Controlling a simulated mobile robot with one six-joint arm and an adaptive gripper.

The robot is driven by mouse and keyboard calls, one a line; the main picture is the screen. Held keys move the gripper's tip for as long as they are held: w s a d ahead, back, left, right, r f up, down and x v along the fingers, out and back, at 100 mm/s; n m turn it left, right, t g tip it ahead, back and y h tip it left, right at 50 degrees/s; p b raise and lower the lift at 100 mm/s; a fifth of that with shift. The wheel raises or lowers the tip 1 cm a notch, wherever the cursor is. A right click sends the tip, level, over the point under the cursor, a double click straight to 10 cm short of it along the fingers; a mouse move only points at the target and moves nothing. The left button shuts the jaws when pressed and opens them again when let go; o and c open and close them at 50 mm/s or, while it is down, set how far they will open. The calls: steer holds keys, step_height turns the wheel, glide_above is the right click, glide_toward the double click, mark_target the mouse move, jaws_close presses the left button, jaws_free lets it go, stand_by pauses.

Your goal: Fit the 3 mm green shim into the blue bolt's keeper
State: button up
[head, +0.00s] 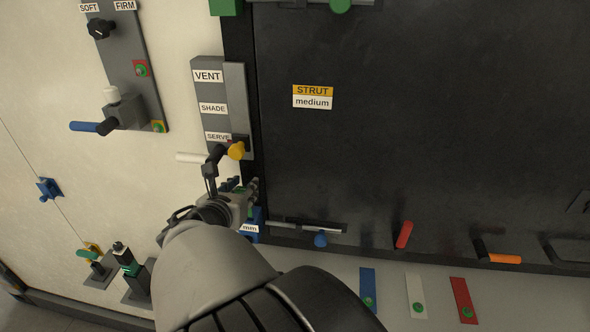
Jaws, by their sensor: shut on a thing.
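My gripper (254,190) is just left of the dark panel's lower left corner, seen from behind. It is shut on a small green piece that looks like the green shim; my gripper and arm hide most of it. A blue block with a white label ending in "mm" (250,229) sits just below the fingers and looks like the keeper. My arm partly covers it. The blue bolt (320,240) shows as a blue knob under a grey bar, right of that block. I cannot tell whether the shim touches the keeper.
A yellow knob (236,150) and a white handle (192,157) stick out just above my gripper. A red handle (404,235) and an orange handle (504,259) are on the lower panel. Blue, white and red tags (462,300) are below.

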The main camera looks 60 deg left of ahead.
steer(key=shift+f+b, duration=3.15)
steer(key=shift+f, duration=0.05)
steer(key=o, duration=1)
steer(key=shift+c, duration=0.2)
steer(key=shift+r, duration=0.1)
